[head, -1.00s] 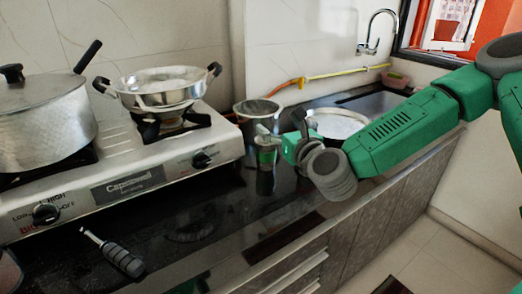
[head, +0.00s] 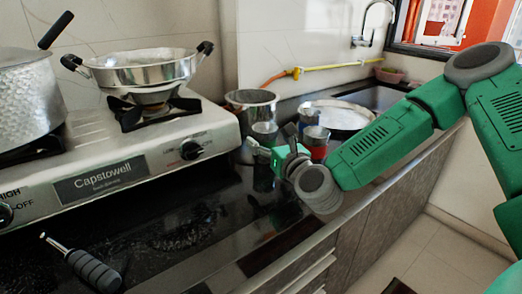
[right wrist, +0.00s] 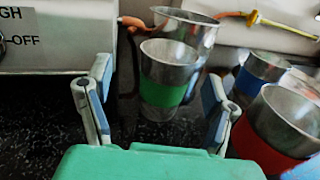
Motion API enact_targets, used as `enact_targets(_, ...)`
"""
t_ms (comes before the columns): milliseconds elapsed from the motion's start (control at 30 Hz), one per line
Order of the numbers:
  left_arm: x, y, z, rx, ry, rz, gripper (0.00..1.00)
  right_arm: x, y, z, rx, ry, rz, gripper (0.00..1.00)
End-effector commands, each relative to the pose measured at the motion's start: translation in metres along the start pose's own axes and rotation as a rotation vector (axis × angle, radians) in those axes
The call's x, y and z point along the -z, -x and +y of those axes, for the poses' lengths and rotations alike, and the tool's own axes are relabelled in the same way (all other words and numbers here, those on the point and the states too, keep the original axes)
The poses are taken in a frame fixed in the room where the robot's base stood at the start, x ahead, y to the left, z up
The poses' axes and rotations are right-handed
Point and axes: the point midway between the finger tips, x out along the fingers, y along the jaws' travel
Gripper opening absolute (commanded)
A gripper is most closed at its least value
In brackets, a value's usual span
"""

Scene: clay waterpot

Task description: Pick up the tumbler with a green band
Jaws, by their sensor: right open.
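The tumbler with a green band (right wrist: 166,72) is a steel cup standing upright on the dark counter. In the right wrist view it shows beyond and between my two spread fingers. In the head view its upper part (head: 265,131) shows behind my right gripper (head: 273,139), which hides most of its lower part. My right gripper is open and empty, and its fingers also show in the right wrist view (right wrist: 155,82). I cannot tell the exact gap between the fingertips and the tumbler. My left gripper is not in view.
A larger steel vessel (right wrist: 185,30) stands right behind the tumbler. A red-banded tumbler (right wrist: 275,130) and a blue-banded tumbler (right wrist: 259,75) stand to the right, close to my right finger. The gas stove (head: 140,150) is at the left. A black-handled tool (head: 90,268) lies in front.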

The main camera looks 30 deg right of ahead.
Motion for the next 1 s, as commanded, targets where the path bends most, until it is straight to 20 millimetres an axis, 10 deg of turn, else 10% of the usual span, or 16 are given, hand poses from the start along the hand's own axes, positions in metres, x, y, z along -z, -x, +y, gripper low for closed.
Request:
enact_targets(167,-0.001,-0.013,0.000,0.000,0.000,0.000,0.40,0.043,-0.001,-0.005,0.002,0.000,0.004,0.76)
enact_targets(1000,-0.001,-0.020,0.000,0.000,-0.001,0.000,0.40,0.039,-0.075,-0.005,0.002,-0.002,0.002,0.76)
